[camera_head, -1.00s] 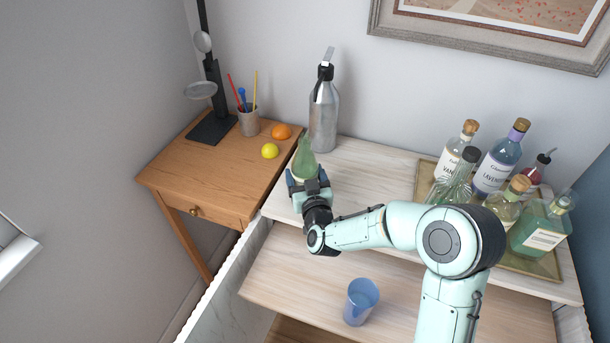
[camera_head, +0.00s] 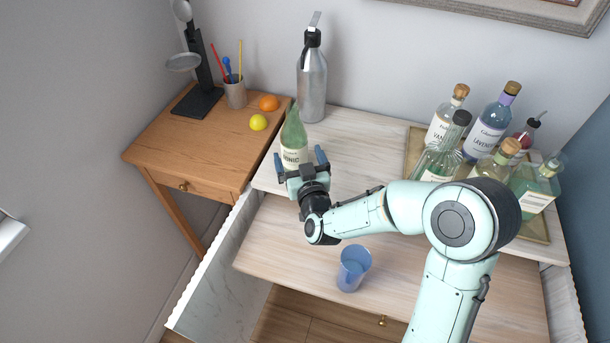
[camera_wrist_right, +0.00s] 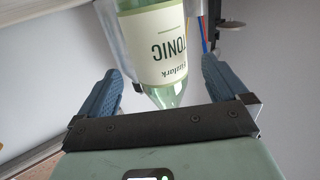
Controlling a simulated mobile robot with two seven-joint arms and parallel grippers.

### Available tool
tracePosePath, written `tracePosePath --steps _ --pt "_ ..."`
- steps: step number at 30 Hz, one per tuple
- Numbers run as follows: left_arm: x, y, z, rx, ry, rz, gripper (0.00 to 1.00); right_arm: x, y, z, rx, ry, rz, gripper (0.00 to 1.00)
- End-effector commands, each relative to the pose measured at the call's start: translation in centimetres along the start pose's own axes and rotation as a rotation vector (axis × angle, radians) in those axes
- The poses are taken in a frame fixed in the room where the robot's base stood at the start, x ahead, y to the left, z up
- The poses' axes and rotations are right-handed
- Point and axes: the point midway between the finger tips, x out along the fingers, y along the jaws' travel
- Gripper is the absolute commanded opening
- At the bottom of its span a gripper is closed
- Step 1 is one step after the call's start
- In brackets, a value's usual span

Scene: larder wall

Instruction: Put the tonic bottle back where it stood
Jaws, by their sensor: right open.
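The green tonic bottle (camera_head: 293,142), with a cream label, stands upright near the left end of the pale wooden top shelf (camera_head: 352,150). My right gripper (camera_head: 299,158) is open, just on the near side of the bottle, with its blue fingers spread to either side. In the right wrist view the tonic bottle (camera_wrist_right: 163,45) appears upside down, between and beyond the open fingers of the right gripper (camera_wrist_right: 160,72). I see no finger pressed on it. My left gripper is not in view.
A steel siphon bottle (camera_head: 312,85) stands behind the tonic bottle. A tray (camera_head: 414,150) with several bottles is at right. A blue jug (camera_head: 354,268) stands on the lower board. A wooden side table (camera_head: 205,150) with a lemon (camera_head: 258,122) and an orange (camera_head: 269,103) is at left.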

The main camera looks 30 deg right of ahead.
Motion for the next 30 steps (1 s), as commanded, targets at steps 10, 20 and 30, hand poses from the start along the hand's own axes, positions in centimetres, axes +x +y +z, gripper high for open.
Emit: tracePosePath --steps 10,20,30 --pt "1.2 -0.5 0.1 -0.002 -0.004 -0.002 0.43 -6.1 0.0 0.0 -0.001 0.001 0.001 1.0" --pt "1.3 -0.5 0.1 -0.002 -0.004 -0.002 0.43 -6.9 0.0 0.0 0.0 0.0 0.001 1.0" --pt "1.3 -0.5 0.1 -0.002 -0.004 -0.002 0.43 -6.9 0.0 0.0 0.0 0.0 0.001 1.0"
